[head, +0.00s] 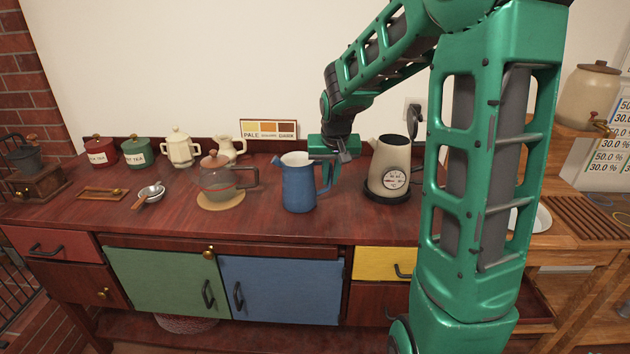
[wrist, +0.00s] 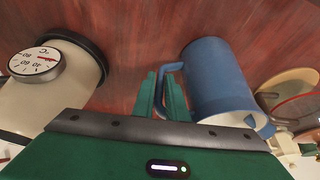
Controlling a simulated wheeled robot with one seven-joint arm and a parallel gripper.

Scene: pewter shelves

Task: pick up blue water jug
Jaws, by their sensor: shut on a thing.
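The blue water jug (head: 298,184) stands upright on the dark red wooden counter (head: 120,215), with its handle towards the right. My gripper (head: 325,162) is at the jug's right side, at the handle. In the wrist view my green fingers (wrist: 161,95) are shut on the handle of the jug (wrist: 215,85). The jug looks to be at counter height; I cannot tell whether its base touches the wood.
A cream kettle (head: 387,168) with a temperature dial stands just right of my gripper. A glass teapot (head: 215,178) on a round mat stands left of the jug. Several tins and pots line the back. The counter front is clear.

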